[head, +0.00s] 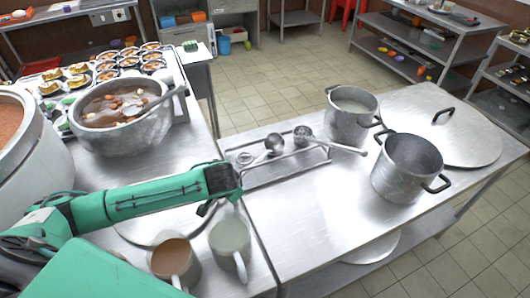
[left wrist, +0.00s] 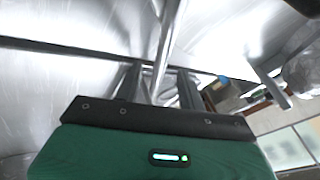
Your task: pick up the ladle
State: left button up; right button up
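A steel ladle (head: 275,144) lies on a low metal rack (head: 290,176) on the right counter. A second ladle-like utensil (head: 303,134) lies beside it, its handle pointing right. My left gripper (head: 218,198) is at the rack's left end, close to the counter. In the left wrist view its two dark fingers (left wrist: 160,87) are apart. A thin metal rod (left wrist: 170,42) runs between them, with gaps visible on its sides. I cannot tell whether this rod is the ladle's handle or part of the rack. My right gripper is not in view.
Two mugs (head: 172,262) (head: 231,246) stand just below my left arm. A stew pot (head: 120,128) with another ladle is at left. Two stockpots (head: 351,113) (head: 405,167) and a large lid (head: 455,130) occupy the right counter. The front of that counter is clear.

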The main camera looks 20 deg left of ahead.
pick_arm(q)
jog(key=shift+x, duration=0.95)
jog(key=shift+c, duration=0.4)
grip_shut()
jog(key=shift+d, duration=0.1)
